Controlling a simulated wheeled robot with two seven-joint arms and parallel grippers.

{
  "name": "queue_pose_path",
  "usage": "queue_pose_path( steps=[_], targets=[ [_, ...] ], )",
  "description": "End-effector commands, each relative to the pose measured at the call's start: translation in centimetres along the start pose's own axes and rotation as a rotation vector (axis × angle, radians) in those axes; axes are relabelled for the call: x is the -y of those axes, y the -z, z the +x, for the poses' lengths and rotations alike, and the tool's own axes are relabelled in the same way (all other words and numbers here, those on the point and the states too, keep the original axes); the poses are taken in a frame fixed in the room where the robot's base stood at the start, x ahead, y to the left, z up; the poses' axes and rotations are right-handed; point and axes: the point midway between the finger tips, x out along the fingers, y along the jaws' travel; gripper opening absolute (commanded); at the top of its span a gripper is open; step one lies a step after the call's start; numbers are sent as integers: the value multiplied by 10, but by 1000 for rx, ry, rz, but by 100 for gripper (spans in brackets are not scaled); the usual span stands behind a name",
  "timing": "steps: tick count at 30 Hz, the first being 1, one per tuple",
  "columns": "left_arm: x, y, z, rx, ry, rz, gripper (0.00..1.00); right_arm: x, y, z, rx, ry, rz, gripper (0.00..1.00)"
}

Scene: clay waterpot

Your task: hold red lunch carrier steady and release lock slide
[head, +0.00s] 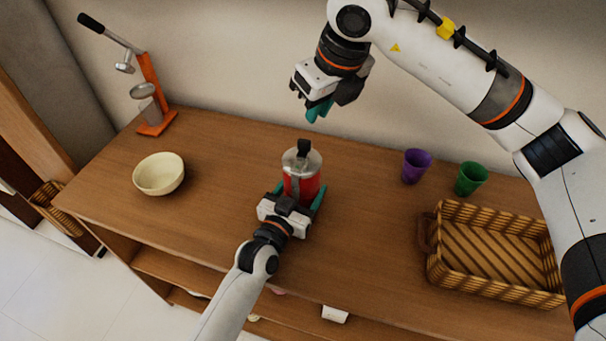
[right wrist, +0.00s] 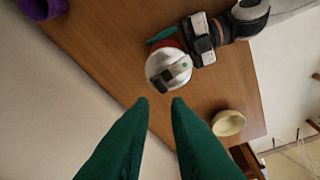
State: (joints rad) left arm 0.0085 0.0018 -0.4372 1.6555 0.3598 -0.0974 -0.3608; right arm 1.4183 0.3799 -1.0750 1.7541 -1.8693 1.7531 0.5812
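The red lunch carrier (head: 305,187) stands upright on the wooden table, with a silver lid (head: 296,163) and a black piece on top. My left gripper (head: 299,195) reaches in from the front, its green fingers on both sides of the carrier's body, and looks closed on it. In the right wrist view the lid (right wrist: 168,68) shows from above beside my left gripper. My right gripper (head: 318,108) is above and behind the carrier, apart from it and empty. Its fingertips (right wrist: 160,102) have a narrow gap. The lock slide is too small to make out.
A cream bowl (head: 159,174) and an orange press (head: 152,105) stand to the left. A purple cup (head: 415,167), a green cup (head: 470,179) and a wicker basket (head: 436,262) stand to the right. The table around the carrier is clear; a wall rises behind.

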Motion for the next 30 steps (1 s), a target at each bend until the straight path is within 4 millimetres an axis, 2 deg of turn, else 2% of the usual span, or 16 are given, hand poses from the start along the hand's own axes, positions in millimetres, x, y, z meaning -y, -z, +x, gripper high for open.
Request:
queue_pose_path(
  steps=[1, 3, 5, 17, 30],
  targets=[
    [0, 0, 0, -1, 0, 1, 29, 0, 1, 0, 2, -3, -28, 7],
    [0, 0, 0, -1, 0, 1, 29, 1, 3, 1, 10, -8, -98, 0],
    [0, 0, 0, -1, 0, 1, 29, 1, 5, 2, 18, -15, -187, 0],
    [0, 0, 0, -1, 0, 1, 29, -1, 25, 11, 127, -51, -1014, 0],
    [0, 1, 0, -2, 0, 2, 29, -13, 45, 14, 297, -18, -1885, 0]
  ],
)
